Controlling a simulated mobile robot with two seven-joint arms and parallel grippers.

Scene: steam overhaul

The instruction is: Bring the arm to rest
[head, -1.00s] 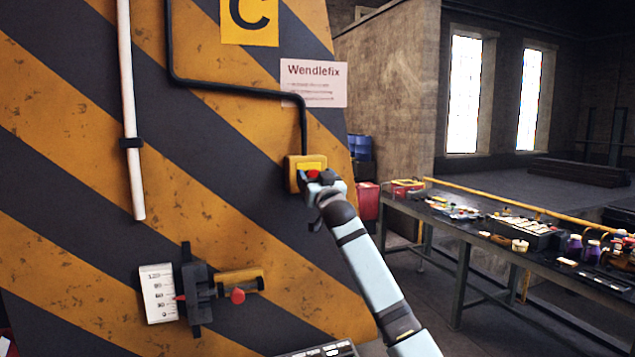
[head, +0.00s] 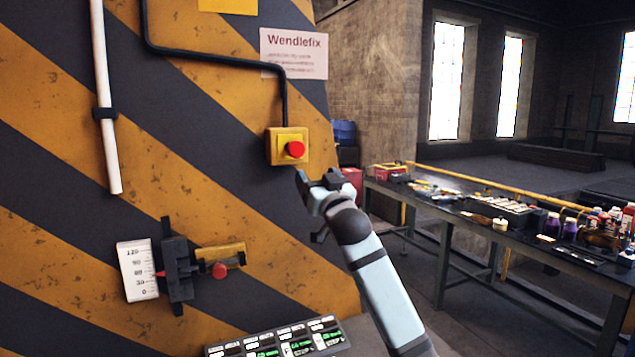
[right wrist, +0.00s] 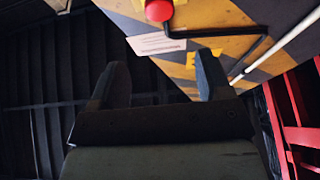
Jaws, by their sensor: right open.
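My right arm reaches up from the lower right in the head view. Its gripper (head: 318,180) is open and empty, just below and right of the yellow box with a red button (head: 295,149), and apart from it. In the right wrist view the two dark fingers (right wrist: 160,82) stand wide apart with nothing between them. The red button (right wrist: 159,10) shows beyond them at the top edge. My left gripper is in neither view.
The striped panel (head: 200,120) fills the left. It carries a gauge (head: 138,270) with a slider and red knob, and a Wendlefix sign (head: 293,52). A lit display unit (head: 280,340) stands low in front. A cluttered workbench (head: 440,212) is at right; floor beyond is open.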

